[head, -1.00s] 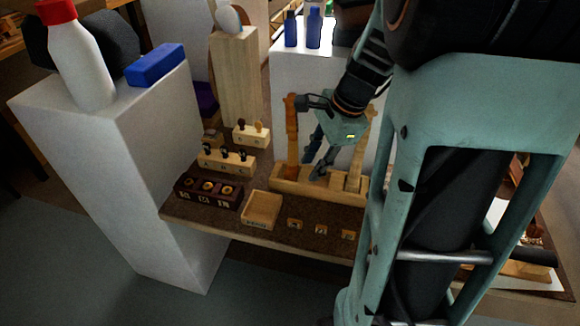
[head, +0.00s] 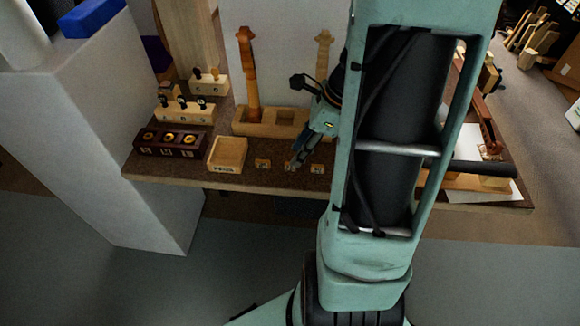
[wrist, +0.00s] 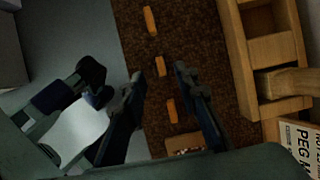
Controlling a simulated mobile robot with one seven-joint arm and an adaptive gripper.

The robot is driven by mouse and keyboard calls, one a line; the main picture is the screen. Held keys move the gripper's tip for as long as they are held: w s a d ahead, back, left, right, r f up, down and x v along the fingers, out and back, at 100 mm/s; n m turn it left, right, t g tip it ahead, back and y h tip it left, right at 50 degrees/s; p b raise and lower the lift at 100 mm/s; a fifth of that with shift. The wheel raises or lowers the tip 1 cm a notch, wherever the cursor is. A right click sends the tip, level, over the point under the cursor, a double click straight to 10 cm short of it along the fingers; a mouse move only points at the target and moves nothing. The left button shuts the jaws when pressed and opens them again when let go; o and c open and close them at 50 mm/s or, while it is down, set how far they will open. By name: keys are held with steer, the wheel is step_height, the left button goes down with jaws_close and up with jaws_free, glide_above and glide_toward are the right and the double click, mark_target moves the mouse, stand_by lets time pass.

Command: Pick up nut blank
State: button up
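Three small light-brown pieces lie in a row on the dark bench top in the head view: a left piece (head: 262,164), a middle piece (head: 290,167) and a right piece (head: 317,169). Their labels are too small to read, so I cannot tell which is the nut blank. They show orange in the wrist view, one at the top (wrist: 149,20), one in the middle (wrist: 160,66) and one lower (wrist: 172,110). My gripper (wrist: 160,82) is open and empty, pointing down. The middle piece appears between its fingertips. In the head view my gripper (head: 297,160) partly covers that piece.
A wooden tray (head: 226,167) stands left of the pieces. Behind is a wooden stand (head: 260,131) with violin necks upright. Farther left are a dark block with round holes (head: 152,153) and a light peg block (head: 172,117). The bench's front edge is close to the pieces.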

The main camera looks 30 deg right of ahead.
steer(key=b+x, duration=0.1)
steer(key=x, duration=0.4)
steer(key=shift+b, duration=0.35)
steer(key=shift+c, duration=0.2)
steer(key=shift+d, duration=0.1)
jaws_close()
